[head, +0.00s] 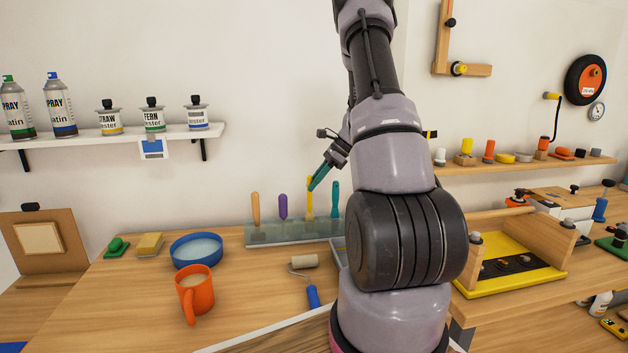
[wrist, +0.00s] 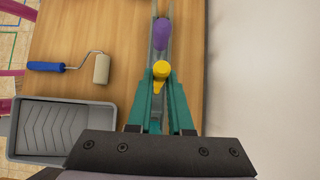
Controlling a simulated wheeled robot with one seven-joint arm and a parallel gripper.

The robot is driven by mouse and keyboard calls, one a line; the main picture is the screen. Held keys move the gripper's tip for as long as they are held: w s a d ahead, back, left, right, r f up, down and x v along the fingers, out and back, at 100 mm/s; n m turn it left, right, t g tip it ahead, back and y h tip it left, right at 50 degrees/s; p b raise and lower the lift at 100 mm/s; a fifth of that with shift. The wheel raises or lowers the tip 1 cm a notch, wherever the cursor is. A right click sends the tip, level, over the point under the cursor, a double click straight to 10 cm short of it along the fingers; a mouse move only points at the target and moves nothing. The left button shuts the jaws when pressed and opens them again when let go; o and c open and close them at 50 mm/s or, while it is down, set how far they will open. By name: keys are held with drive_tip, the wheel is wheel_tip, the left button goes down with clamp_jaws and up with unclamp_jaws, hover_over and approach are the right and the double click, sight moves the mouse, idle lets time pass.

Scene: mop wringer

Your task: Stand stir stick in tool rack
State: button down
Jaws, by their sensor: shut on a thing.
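My gripper (head: 316,182) is shut on an upright yellow stick (head: 309,199), which I take to be the stir stick. The wrist view shows its yellow top (wrist: 161,70) between the two teal fingers. The stick stands over the clear tool rack (head: 262,238) at the back of the bench, its lower end reaching down to the rack. I cannot tell whether it is fully seated in a slot. A purple-handled tool (head: 283,207) and a tan-handled tool (head: 255,208) stand in the rack to its left, and a teal-handled tool (head: 335,199) to its right.
A paint roller (head: 304,262) with a blue handle lies in front of the rack. A grey roller tray (wrist: 58,125) is beside it. A blue bowl (head: 196,250) and an orange mug (head: 195,295) stand to the left. The wall is close behind the rack.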

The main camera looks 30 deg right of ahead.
drive_tip(key=shift+f, duration=0.7)
drive_tip(key=c, duration=0.7)
unclamp_jaws()
drive_tip(key=shift+c, duration=0.2)
drive_tip(key=v, duration=1.1)
drive_tip(key=shift+f, duration=0.1)
